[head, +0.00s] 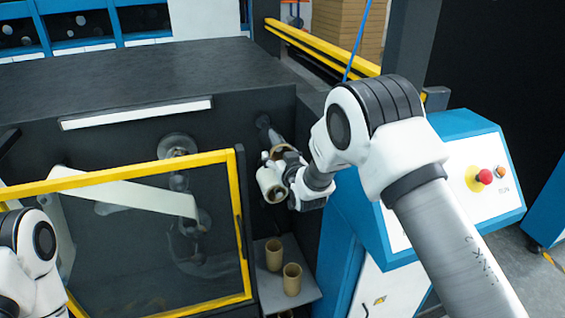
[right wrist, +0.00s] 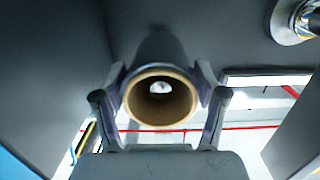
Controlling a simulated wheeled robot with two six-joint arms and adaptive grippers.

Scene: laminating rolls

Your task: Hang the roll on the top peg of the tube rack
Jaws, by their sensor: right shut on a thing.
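My right gripper (head: 284,160) is shut on a tan cardboard roll (right wrist: 141,101), one finger on each side of it, in the right wrist view. Its open end faces that camera, with a small pale spot deep in the bore. In the head view only part of the held roll (head: 280,152) shows between the fingers. A dark peg (head: 264,123) sticks out from the dark panel just beyond it. Whether the peg is inside the roll I cannot tell. My left gripper is out of view.
Two tan tubes (head: 274,254) (head: 292,279) stand upright on a grey shelf (head: 264,291) below. A yellow-framed clear guard (head: 242,205) is close on the left. A blue-and-white control panel (head: 452,190) with a red button stands on the right.

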